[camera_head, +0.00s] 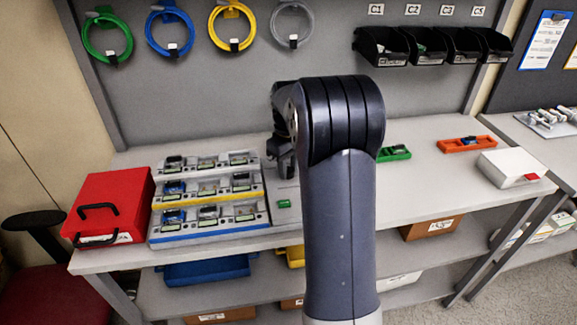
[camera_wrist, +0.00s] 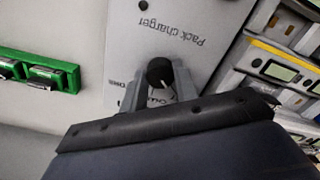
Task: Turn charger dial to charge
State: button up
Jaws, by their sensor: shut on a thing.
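The pack charger (camera_wrist: 175,35) is a light grey panel with "Pack charger" printed on it, upside down in the wrist view. Its black round dial (camera_wrist: 160,72) has a white pointer mark. My gripper (camera_wrist: 158,82) is shut on the dial, with a grey finger on each side of it. Lettering near the dial is partly covered by my fingers, so the dial's setting cannot be read. In the head view the charger (camera_head: 288,190) is partly visible, but my arm hides the rest and the dial.
A rack of grey pumps (camera_head: 210,185) stands left of the charger, beside a red case (camera_head: 110,200). A green tray (camera_head: 394,153), an orange tray (camera_head: 468,144) and a white box (camera_head: 512,168) are to the right. Cable coils and black bins hang behind.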

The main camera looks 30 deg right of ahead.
aim_at(288, 169)
jog(key=shift+m, duration=0.3)
jog(key=m+p, duration=0.1)
jog(key=m, duration=0.2)
jog(key=shift+r+p, duration=0.1)
jog(key=shift+p, duration=0.3)
jog(key=m+p, duration=0.1)
jog(key=m, duration=0.4)
dwell(0.3)
jog(key=o, duration=1)
jog(key=shift+c, duration=0.2)
notch_tip(288, 169, up, 11)
jog(key=shift+f, duration=0.3)
